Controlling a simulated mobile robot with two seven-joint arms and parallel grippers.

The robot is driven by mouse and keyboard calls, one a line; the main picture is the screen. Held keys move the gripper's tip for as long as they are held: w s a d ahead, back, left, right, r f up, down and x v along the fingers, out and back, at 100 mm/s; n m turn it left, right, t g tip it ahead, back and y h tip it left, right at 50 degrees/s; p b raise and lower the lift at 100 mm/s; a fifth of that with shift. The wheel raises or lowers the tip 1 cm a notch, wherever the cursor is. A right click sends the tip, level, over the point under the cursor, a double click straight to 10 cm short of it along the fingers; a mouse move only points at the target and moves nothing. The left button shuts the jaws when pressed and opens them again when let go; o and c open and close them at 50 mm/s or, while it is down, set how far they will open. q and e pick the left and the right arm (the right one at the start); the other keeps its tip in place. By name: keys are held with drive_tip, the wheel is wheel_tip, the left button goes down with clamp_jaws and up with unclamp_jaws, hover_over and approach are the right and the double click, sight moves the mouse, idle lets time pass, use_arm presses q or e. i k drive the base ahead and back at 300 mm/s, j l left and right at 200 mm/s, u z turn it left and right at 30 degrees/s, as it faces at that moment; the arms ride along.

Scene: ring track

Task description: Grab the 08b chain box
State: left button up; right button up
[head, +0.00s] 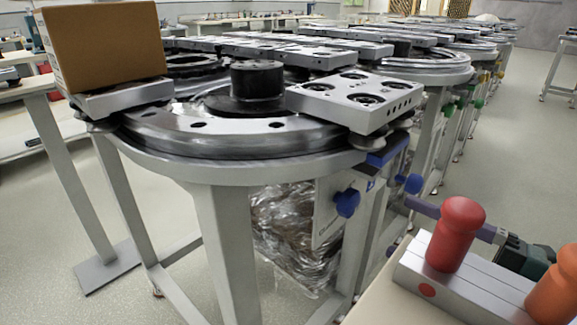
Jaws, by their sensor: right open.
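A brown cardboard box (112,48) sits at the upper left on a grey metal carrier plate (122,98), at the near left of the ring track (235,138). It is the only carton I see.
A second carrier plate (355,97) and a black hub (257,84) are on the track. A pale table corner (398,300) at lower right holds a grey block (465,292) with red (457,235) and orange knobs. Blue knobs (347,203) stick out below the track. Open floor lies at left.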

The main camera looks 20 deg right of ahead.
sight(88, 47)
drive_tip(key=k+l, duration=0.3)
drive_tip(key=k, duration=0.15)
drive_tip(key=k+l, duration=0.3)
drive_tip(key=k, duration=0.2)
